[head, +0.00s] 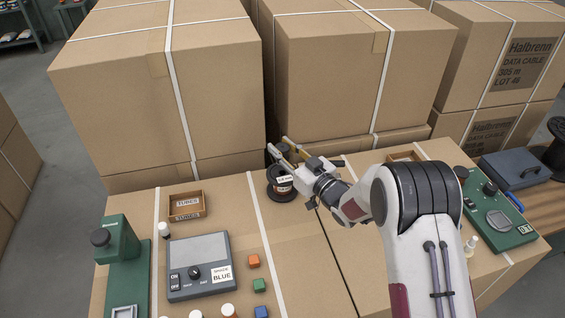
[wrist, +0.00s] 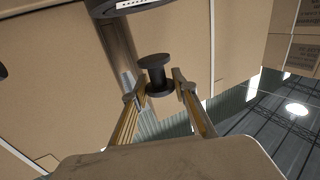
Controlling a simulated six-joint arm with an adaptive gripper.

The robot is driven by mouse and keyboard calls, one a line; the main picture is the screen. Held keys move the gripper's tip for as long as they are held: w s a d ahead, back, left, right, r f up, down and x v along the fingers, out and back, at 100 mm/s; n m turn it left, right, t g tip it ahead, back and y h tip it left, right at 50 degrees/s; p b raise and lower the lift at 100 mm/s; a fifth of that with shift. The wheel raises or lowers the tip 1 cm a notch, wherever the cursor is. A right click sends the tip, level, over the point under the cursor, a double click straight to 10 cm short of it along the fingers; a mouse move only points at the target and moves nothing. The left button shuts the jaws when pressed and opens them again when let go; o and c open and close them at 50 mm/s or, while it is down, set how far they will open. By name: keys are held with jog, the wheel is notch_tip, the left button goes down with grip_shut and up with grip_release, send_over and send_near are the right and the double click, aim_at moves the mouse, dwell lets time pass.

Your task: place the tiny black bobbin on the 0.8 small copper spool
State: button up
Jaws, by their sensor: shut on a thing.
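The tiny black bobbin (wrist: 155,76) is pinched between the two fingertips of my gripper (wrist: 158,90), with its flanged ends showing in the wrist view. In the head view my gripper (head: 279,145) is over the back of the carton top, close to a black-flanged spool (head: 281,187) with dark copper winding and a white label. The label is too small to read surely. A black flange with a white label, apparently this spool (wrist: 135,7), shows at the wrist view's top edge, apart from the bobbin. My fingers partly cover the spool's upper part.
Tall strapped cartons (head: 160,90) stand close behind the work surface. A wooden tray (head: 188,205), a grey device marked BLUE (head: 200,265), small coloured cubes (head: 254,261) and a green machine (head: 122,255) are at left. Another green device (head: 495,215) is at right.

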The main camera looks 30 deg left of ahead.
jog(key=shift+f, duration=0.75)
jog(key=shift+f, duration=1.85)
jog(key=shift+f, duration=0.15)
jog(key=o, duration=1)
jog(key=shift+d, duration=0.1)
jog(key=shift+d, duration=0.15)
jog(key=v, duration=1.1)
jog(key=shift+s+d, duration=0.15)
jog(key=shift+d, duration=0.1)
